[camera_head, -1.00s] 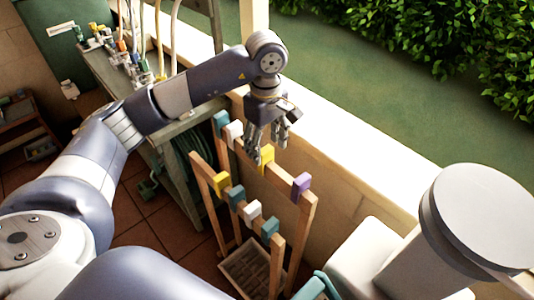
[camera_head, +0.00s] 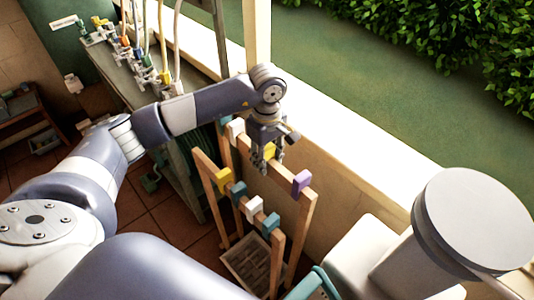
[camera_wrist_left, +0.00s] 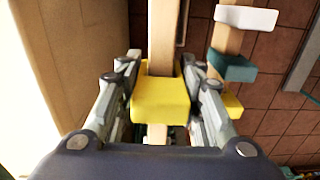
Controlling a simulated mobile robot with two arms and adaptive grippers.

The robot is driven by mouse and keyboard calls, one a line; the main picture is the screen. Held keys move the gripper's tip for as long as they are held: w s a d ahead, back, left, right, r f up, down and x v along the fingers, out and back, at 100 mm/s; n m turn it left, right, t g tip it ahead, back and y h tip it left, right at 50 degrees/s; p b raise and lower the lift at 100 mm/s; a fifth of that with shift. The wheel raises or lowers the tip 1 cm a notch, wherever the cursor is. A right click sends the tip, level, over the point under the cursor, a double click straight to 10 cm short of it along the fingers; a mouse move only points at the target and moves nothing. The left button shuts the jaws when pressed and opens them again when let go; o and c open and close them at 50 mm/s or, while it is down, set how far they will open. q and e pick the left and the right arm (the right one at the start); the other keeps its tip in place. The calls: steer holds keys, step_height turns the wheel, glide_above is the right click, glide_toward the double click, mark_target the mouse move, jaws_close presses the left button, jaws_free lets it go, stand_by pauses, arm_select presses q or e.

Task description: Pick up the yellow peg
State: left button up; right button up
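The yellow peg (camera_wrist_left: 160,101) is a block set over a wooden rail, seen in the middle of the left wrist view. In the head view the yellow peg (camera_head: 270,151) is partly hidden by my left gripper (camera_head: 266,157), which reaches down to it from above. In the wrist view the fingers of my left gripper (camera_wrist_left: 163,75) stand on either side of the peg, very close to its sides. They look open, with no clear grip on it. The peg still sits on the rail. My right gripper is not in view.
The wooden rack holds a purple peg (camera_head: 301,182), a white peg (camera_head: 235,129) and, on its front rail, another yellow peg (camera_head: 223,180), teal pegs and a white peg (camera_head: 254,205). A crate (camera_head: 247,262) sits below. The pale ledge (camera_head: 340,160) runs close behind.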

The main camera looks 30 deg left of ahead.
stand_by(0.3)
arm_select(q)
step_height(320, 180, up, 9)
steer(key=shift+b, duration=1.2)
steer(key=shift+r, duration=0.5)
